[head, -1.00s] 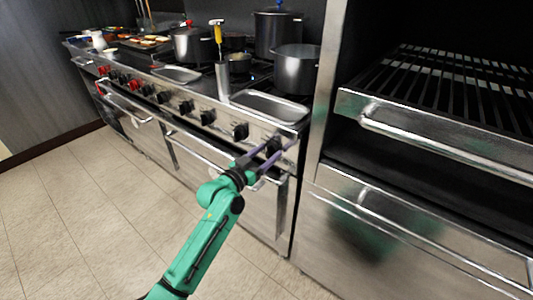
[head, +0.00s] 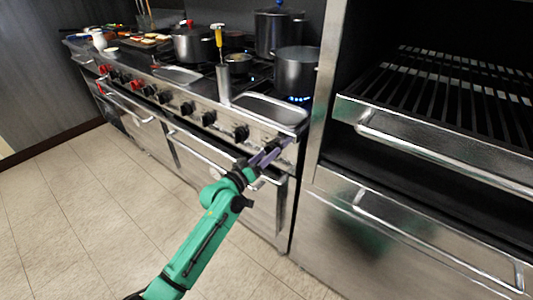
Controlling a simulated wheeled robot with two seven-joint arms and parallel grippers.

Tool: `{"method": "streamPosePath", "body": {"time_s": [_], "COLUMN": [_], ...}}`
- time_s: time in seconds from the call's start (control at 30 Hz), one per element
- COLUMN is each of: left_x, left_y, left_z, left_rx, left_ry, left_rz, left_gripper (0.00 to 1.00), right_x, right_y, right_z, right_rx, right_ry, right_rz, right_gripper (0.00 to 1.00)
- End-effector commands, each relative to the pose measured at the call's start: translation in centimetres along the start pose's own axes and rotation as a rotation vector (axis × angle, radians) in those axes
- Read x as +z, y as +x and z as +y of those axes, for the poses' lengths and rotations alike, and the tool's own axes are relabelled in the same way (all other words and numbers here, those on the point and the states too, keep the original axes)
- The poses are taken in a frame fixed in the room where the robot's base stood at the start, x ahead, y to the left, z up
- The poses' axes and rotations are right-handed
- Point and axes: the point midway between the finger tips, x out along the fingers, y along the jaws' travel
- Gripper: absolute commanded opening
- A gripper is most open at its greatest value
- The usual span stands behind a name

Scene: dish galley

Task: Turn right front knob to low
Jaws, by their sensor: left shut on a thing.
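The stove's front panel (head: 225,127) carries a row of knobs, black ones to the right and red ones to the left. My left gripper (head: 271,153) is at the right end of this row, with its purple fingers shut on the rightmost knob. The fingers hide most of that knob, so I cannot read its setting. Blue flames (head: 298,99) show under the large pot (head: 295,72) at the right front of the stove. My right gripper is not in view.
A black knob (head: 241,133) sits just left of my gripper. An oven handle (head: 205,152) runs below the panel. A steel cabinet with a rack (head: 440,100) stands close on the right. The tiled floor (head: 90,210) is clear.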

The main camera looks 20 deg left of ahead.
Motion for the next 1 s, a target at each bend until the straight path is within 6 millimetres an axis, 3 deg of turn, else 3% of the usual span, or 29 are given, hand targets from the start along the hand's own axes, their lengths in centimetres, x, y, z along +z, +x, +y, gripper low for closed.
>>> {"method": "streamPosePath", "body": {"time_s": [0.57, 0.6, 0.63, 1.0], "left_x": [0.04, 0.03, 0.03, 0.01], "left_y": [-0.01, -0.01, -0.01, -0.24], "left_z": [-0.03, -0.03, -0.04, -0.03], "left_rx": [0.000, 0.000, 0.000, 0.000], "left_ry": [-0.042, -0.042, -0.042, -0.041], "left_rz": [0.000, 0.000, 0.000, 0.000], "left_gripper": [0.09, 0.80, 0.91, 0.94], "right_x": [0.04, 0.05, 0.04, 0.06], "right_y": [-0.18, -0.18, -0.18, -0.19], "right_z": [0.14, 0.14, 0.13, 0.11], "right_rx": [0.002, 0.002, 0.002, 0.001], "right_ry": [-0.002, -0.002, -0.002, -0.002], "right_rz": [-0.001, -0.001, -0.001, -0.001], "right_gripper": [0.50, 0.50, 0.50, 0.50]}}
